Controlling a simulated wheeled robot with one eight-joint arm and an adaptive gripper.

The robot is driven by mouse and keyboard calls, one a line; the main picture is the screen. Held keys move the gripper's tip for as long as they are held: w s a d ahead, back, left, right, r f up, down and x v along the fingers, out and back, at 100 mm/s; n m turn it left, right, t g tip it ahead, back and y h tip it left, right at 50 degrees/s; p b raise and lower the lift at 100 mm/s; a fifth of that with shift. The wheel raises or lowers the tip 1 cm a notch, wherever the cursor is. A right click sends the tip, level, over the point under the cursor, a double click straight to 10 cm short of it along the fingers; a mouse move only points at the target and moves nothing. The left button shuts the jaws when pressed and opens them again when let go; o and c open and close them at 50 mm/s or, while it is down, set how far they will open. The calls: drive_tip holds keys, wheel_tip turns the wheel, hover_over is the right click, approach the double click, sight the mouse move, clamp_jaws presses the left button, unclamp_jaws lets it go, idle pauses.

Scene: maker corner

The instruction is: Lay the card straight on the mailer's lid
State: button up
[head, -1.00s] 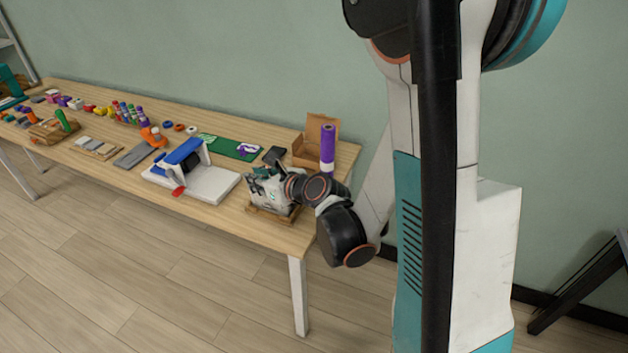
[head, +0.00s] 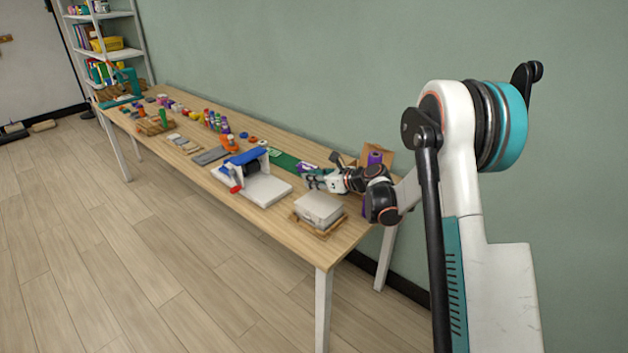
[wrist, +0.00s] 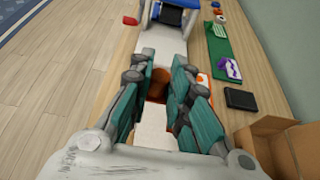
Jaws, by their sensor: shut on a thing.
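The mailer (head: 320,207) is a closed pale grey box with a flat lid, on a wooden tray (head: 318,231) near the table's right end. Its lid looks bare in the head view. My gripper (head: 309,181) is behind the mailer, towards the wall, fingers pointing left. In the wrist view my gripper (wrist: 158,88) has its teal fingers a little apart, shut on a thin piece with white and orange parts, apparently the card (wrist: 150,120). The fingers hide much of it, so its tilt is unclear.
A green mat (wrist: 222,45) bears a purple-and-white piece (wrist: 229,68). A black block (wrist: 241,100) and an open cardboard box (wrist: 285,145) are on the right in the wrist view. A purple roll (head: 375,158) stands at the back.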

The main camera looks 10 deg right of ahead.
drive_tip(key=b, duration=0.2)
hover_over(314, 211)
drive_tip(key=shift+f, duration=2.4)
drive_tip(key=shift+f+b, duration=1.7)
drive_tip(key=shift+f, duration=0.3)
drive_tip(key=shift+f+b, duration=0.4)
drive_tip(key=shift+b, duration=0.3)
drive_tip(key=o, duration=1)
drive_tip(key=shift+c, duration=0.2)
